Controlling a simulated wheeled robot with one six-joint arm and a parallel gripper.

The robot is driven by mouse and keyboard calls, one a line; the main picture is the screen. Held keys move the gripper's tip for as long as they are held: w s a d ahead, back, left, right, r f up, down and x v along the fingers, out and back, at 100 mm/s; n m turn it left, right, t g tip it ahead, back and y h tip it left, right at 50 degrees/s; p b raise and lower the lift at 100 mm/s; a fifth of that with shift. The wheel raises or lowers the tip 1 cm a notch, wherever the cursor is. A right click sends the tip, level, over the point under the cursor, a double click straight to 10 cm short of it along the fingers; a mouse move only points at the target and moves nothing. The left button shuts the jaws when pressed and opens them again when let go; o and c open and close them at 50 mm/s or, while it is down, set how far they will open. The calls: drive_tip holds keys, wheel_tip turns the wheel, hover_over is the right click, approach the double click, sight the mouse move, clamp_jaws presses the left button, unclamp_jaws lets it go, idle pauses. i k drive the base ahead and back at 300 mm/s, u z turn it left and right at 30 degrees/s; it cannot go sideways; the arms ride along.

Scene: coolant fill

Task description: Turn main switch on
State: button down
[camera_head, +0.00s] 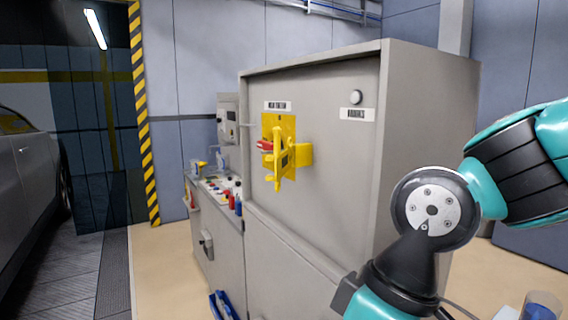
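The main switch (283,150) is on the front of a large grey cabinet, below a small white label (278,105). It has a yellow backplate, a yellow part standing out from it and a red handle (265,146) pointing left. The label's text is too small to read surely. I cannot tell the switch's on or off position. My teal and black arm shows at the right, in front of the cabinet's right side and apart from the switch in the picture. My gripper is not in view.
The grey cabinet (430,130) fills the middle. A round white button or lamp (356,97) with a label sits at its upper right. A lower bench (225,215) with bottles and tools stands to the left. A car (25,180) is at far left.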

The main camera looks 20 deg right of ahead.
sight(267, 146)
drive_tip(key=z, duration=0.05)
drive_tip(key=k, duration=1.1)
drive_tip(key=u, duration=1.15)
drive_tip(key=i, duration=1.55)
drive_tip(key=z, duration=0.4)
drive_tip(key=i, duration=0.5)
drive_tip(key=z, duration=0.35)
